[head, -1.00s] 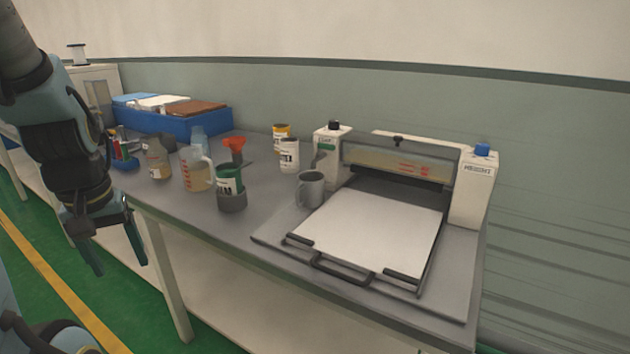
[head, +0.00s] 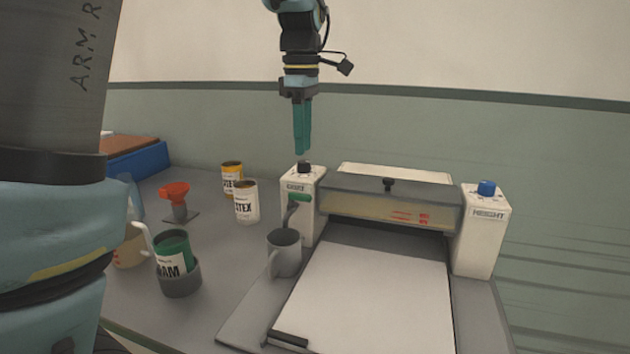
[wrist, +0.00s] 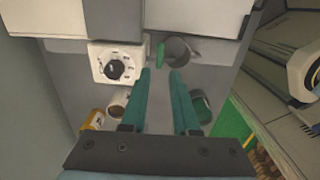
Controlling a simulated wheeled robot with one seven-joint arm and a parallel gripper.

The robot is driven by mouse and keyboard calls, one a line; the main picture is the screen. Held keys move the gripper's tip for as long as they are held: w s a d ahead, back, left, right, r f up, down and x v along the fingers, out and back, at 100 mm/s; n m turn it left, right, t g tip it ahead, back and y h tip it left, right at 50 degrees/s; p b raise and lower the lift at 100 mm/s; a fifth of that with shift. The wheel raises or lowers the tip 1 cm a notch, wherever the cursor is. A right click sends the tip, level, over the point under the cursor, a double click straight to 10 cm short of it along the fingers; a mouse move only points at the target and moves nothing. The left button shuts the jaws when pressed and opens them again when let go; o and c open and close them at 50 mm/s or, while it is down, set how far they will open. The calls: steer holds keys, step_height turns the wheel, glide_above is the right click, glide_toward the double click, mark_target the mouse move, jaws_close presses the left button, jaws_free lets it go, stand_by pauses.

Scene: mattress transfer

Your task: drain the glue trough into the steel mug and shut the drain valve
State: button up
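My gripper (head: 303,150) points straight down above the black knob of the machine's left housing. In the wrist view its teal fingers (wrist: 161,72) are apart with nothing between them. The green drain valve handle (head: 298,198) lies roughly level on that housing, above a grey spout; it also shows past the fingertips in the wrist view (wrist: 160,53). The grey steel mug (head: 284,255) stands upright below the spout; its inside is hard to see. The glue trough (head: 370,209) has a clear front with yellowish glue behind it. No falling stream is visible.
A black dial (wrist: 114,68) tops the left housing; a blue knob (head: 487,188) tops the right one. A white board (head: 370,290) lies in front.

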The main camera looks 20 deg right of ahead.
mark_target(304, 195)
step_height(304, 195, down, 11)
steer(key=shift+r+p, duration=0.15)
steer(key=shift+p, duration=0.65)
jaws_close()
